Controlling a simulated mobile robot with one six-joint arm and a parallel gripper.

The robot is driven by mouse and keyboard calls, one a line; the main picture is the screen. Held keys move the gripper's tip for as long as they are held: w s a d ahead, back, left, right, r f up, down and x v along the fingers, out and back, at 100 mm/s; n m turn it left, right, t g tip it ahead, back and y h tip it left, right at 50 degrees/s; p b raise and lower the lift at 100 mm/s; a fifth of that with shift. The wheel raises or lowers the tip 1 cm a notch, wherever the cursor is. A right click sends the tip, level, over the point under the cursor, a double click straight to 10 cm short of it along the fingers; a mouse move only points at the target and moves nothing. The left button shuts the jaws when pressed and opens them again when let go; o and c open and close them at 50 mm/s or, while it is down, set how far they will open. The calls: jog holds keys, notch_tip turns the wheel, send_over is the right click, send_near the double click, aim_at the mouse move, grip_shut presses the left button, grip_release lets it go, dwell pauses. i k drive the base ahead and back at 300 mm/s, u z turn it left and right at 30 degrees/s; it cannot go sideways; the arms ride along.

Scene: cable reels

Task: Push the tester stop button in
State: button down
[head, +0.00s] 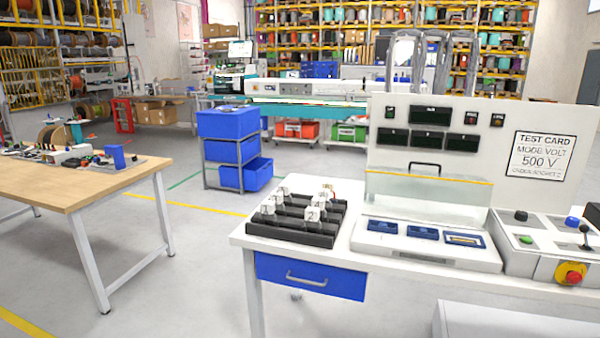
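The tester stop button (570,274) is a red mushroom head on a yellow plate. It sits on the front face of the grey-white control box at the right end of the test bench (350,264). From this view I cannot tell how far in the button sits. The control box top (540,239) carries a black knob (521,215), a green button (526,239), a blue button (572,221) and a black joystick (585,236). My gripper is not in view.
The tester's upright panel (480,110) has dark displays and a test card reading 500 V (541,156). A clear guard (425,190) stands before it. A black rack (292,230) with white numbered pieces sits left. A wooden table (90,181) stands far left, with open floor between.

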aim_at(575, 279)
jog(key=z, duration=4.25)
jog(key=i, duration=0.1)
jog(key=u, duration=2.8)
